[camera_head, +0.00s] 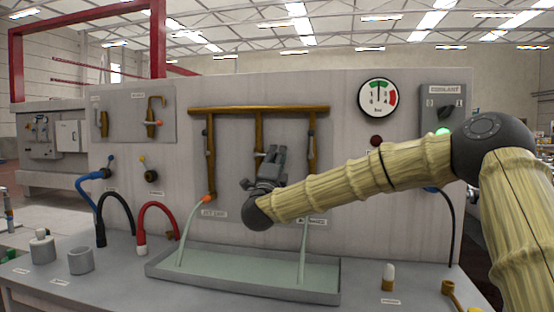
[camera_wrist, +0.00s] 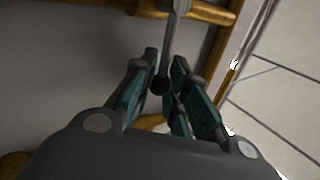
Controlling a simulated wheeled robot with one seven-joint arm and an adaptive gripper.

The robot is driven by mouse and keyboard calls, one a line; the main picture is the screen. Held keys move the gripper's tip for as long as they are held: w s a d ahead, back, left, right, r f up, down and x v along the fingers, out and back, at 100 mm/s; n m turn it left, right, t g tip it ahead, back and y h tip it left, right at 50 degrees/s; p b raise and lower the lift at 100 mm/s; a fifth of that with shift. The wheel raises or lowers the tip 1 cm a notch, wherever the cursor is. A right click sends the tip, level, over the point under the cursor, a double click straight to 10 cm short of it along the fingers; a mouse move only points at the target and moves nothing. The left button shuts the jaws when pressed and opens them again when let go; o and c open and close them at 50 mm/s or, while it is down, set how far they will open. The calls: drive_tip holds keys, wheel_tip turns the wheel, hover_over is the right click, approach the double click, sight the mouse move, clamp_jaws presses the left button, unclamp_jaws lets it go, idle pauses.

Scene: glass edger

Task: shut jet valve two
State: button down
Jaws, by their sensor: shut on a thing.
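The brass manifold (camera_head: 255,109) on the grey panel has three drop pipes with valves. My gripper (camera_head: 271,152) is at the middle pipe (camera_head: 259,125) and covers its valve and the lower pipe. In the wrist view, the teal finger pads of my gripper (camera_wrist: 165,88) are on either side of a grey lever (camera_wrist: 175,30) with a dark knob (camera_wrist: 160,85), and are shut on it. The left pipe's orange nozzle (camera_head: 208,198) pours a stream. Another stream (camera_head: 303,252) falls at the right pipe. The middle outlet and its label are hidden by my wrist.
A shallow trough (camera_head: 240,287) lies below the pipes. A pressure gauge (camera_head: 378,98) and a coolant box (camera_head: 442,103) with a green light are at the upper right. Red (camera_head: 158,208) and black hoses stand at the left. A white-topped piece (camera_head: 388,275) stands at the bench front.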

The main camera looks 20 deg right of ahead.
drive_tip(key=shift+f, duration=0.1)
drive_tip(key=c, duration=1.3)
unclamp_jaws()
drive_tip(key=shift+a, duration=0.1)
drive_tip(key=v, duration=1.2)
